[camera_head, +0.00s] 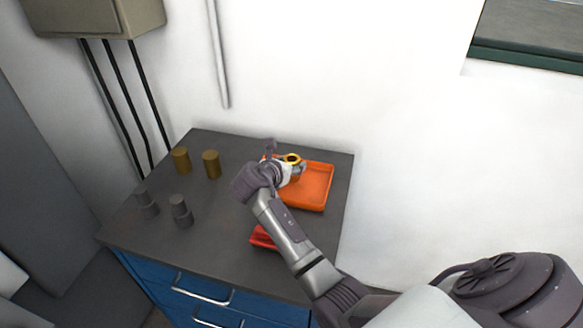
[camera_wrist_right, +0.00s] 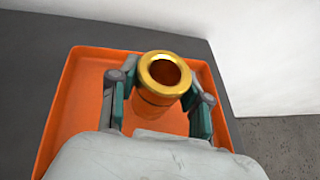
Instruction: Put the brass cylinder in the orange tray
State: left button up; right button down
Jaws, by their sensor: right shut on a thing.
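My right gripper (camera_head: 291,168) is shut on a hollow brass cylinder (camera_head: 291,158) with a shiny flanged rim. In the right wrist view the brass cylinder (camera_wrist_right: 163,80) stands between the two fingers (camera_wrist_right: 160,103), its open end facing the camera. The orange tray (camera_head: 312,194) lies at the right of the dark worktop, and the gripper and cylinder are over its far left part. In the right wrist view the orange tray (camera_wrist_right: 72,110) shows around them. I cannot tell whether the cylinder touches the tray floor. My left gripper is not in view.
Two brown-gold cylinders (camera_head: 211,164) (camera_head: 181,160) stand at the back left of the worktop (camera_head: 232,222). Two grey stepped parts (camera_head: 181,211) (camera_head: 147,203) stand at the front left. A red object (camera_head: 262,238), partly hidden by my arm, lies nearer the front. A wall is behind.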

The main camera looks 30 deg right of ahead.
jog(key=shift+f, duration=0.65)
jog(key=shift+f, duration=0.15)
jog(key=c, duration=0.5)
grip_release()
jog(key=shift+f, duration=0.1)
jog(key=shift+s+a+r, duration=0.15)
jog(key=shift+a+r, duration=0.1)
jog(key=v, duration=1.1)
jog(key=shift+s+a+r+b, duration=0.1)
jog(key=shift+a+r+b, duration=0.1)
jog(key=shift+b, duration=0.15)
jog(key=shift+f, duration=0.15)
